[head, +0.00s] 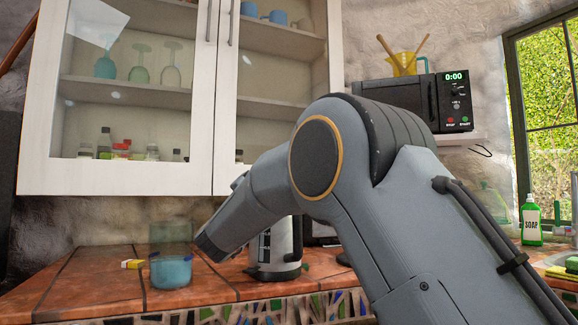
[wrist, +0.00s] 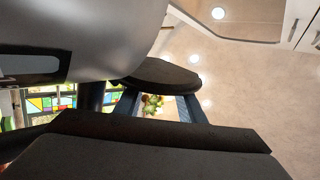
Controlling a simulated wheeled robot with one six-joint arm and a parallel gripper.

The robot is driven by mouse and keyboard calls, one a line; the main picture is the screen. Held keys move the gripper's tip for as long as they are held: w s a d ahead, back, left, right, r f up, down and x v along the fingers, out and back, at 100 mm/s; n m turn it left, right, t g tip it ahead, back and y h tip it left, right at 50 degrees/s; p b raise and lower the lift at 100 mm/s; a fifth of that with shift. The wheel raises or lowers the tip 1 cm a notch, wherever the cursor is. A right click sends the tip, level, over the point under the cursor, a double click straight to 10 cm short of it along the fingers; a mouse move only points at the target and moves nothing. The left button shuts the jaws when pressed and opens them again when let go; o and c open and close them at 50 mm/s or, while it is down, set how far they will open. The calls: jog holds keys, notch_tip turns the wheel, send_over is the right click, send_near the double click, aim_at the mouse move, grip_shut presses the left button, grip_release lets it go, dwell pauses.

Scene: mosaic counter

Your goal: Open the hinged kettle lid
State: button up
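The kettle (head: 284,262) has a silver body and a dark base and stands on the tiled counter in the head view. My arm crosses in front of its upper left, so its lid is hidden there. In the wrist view a large silver curved surface, likely the kettle body (wrist: 95,35), fills the upper left. A dark flat rounded piece (wrist: 158,76) shows beside it; I cannot tell whether it is the lid. Dark bars, likely my gripper (wrist: 150,135), cross the bottom of the wrist view close to the silver surface. The fingertips and the gap between them are not clear.
A glass holding blue liquid (head: 170,270) stands left of the kettle, with a small yellow item (head: 132,264) beside it. White wall cabinets (head: 130,180) hang above. A microwave (head: 420,98) and a green soap bottle (head: 531,222) are at right. The left counter is mostly clear.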

jog(key=v, duration=0.7)
jog(key=shift+d, duration=0.15)
